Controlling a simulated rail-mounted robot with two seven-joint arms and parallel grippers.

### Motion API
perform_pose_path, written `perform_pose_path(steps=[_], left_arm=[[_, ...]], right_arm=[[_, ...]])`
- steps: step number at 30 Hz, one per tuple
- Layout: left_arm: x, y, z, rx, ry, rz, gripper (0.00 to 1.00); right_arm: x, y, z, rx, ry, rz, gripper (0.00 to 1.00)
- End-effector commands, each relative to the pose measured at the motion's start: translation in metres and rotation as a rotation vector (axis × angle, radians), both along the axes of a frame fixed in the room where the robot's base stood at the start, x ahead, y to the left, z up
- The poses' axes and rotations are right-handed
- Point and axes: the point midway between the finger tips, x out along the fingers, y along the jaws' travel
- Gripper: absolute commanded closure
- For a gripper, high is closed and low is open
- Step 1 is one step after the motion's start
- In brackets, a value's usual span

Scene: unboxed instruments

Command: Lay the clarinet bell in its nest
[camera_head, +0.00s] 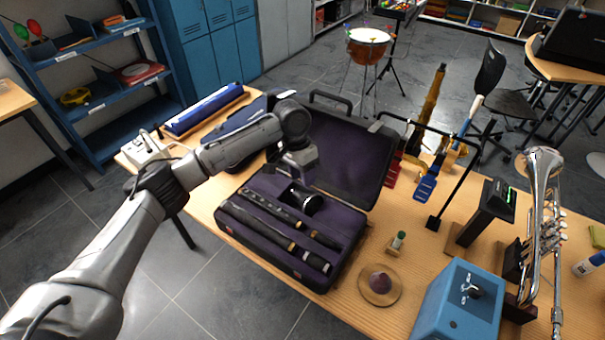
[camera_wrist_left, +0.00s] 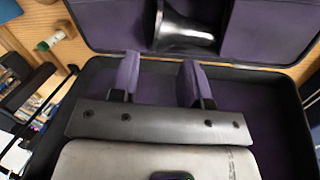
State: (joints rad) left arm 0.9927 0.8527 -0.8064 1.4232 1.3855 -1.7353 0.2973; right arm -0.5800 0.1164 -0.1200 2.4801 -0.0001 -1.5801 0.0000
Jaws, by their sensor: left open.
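The black clarinet bell (camera_head: 305,204) lies in the purple-lined instrument case (camera_head: 258,250), at the inner end of the tray beside the hinge. In the left wrist view the bell (camera_wrist_left: 186,32) is dark and flared with a shiny rim, in a gap between purple padded sections. Its exact seating in the nest is hard to tell. My left gripper (camera_head: 300,177) is just above and behind the bell, pointing down. In the wrist view its fingers (camera_wrist_left: 158,60) are apart with nothing between them, and the bell is beyond their tips. My right gripper is not in view.
Long black clarinet joints (camera_head: 270,225) lie in the case's front slots. The open lid (camera_head: 342,160) stands behind. To the right are a round wooden stand (camera_head: 380,290), a small green-topped item (camera_head: 397,242), a blue box (camera_head: 458,305) and a silver trumpet (camera_head: 543,210).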

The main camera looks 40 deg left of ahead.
Motion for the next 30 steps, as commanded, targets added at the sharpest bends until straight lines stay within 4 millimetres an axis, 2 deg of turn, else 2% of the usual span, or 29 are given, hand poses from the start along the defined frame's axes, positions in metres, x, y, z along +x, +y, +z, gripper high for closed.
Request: perform_pose_path(steps=[5,18,24,30], left_arm=[[0.000,-0.002,-0.010,0.000,0.001,-0.001,0.57],[-0.002,-0.015,-0.062,0.000,0.000,-0.002,0.57],[-0.002,-0.017,-0.072,0.001,-0.001,-0.002,0.57],[-0.002,-0.018,-0.073,0.001,-0.002,-0.002,0.57]], right_arm=[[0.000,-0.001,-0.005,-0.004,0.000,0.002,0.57],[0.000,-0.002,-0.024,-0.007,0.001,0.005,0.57],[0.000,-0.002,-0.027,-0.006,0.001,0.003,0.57],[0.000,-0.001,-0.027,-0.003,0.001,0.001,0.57]])
